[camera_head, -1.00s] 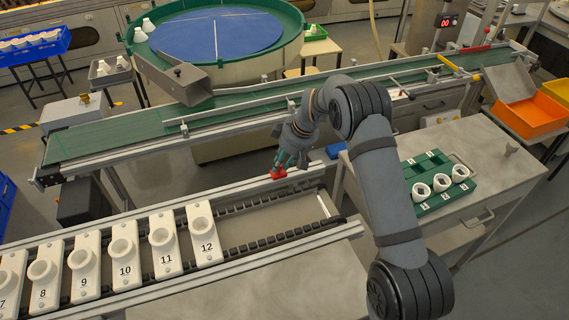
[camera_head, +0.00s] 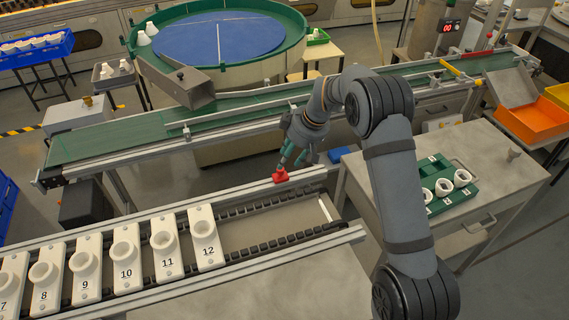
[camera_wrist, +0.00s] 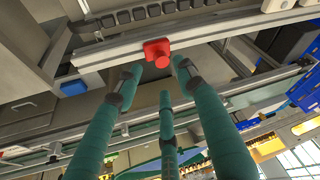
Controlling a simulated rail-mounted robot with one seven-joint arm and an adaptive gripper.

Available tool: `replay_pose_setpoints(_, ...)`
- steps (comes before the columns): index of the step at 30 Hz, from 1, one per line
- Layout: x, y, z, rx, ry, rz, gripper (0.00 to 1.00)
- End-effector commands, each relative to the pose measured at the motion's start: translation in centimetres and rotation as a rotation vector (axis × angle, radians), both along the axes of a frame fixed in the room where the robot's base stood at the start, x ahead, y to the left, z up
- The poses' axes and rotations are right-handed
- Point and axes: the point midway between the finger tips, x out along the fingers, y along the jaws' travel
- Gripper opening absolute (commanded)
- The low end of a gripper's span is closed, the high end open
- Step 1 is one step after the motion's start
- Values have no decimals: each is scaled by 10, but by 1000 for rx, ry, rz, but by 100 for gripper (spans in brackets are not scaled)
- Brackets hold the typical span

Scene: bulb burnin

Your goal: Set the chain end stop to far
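The chain end stop is a small red block with a knob (camera_head: 281,176). It sits on the far rail of the chain conveyor (camera_head: 247,197), towards the rail's right end. In the wrist view the red stop (camera_wrist: 157,52) is on the rail just beyond my fingertips. My gripper (camera_head: 287,163) has teal fingers and is above and slightly right of the stop. In the wrist view my gripper (camera_wrist: 157,75) is open, its fingers spread with nothing between them. The fingertips look close to the stop but apart from it.
White numbered carriers (camera_head: 204,238) stand on the chain to the left, with 12 nearest the stop. A green belt conveyor (camera_head: 120,133) runs behind. A cabinet with a green tray (camera_head: 458,203) stands right. The chain between carrier 12 and the stop is clear.

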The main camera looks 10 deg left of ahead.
Motion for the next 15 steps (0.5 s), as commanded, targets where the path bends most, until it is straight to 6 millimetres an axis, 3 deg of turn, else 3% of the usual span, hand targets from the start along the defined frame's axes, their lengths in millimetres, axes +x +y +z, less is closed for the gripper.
replay_pose_setpoints(6, -8, -14, 41, 1, -3, -1, 39)
replay_pose_setpoints(15, -13, -22, 61, 0, -1, 0, 39)
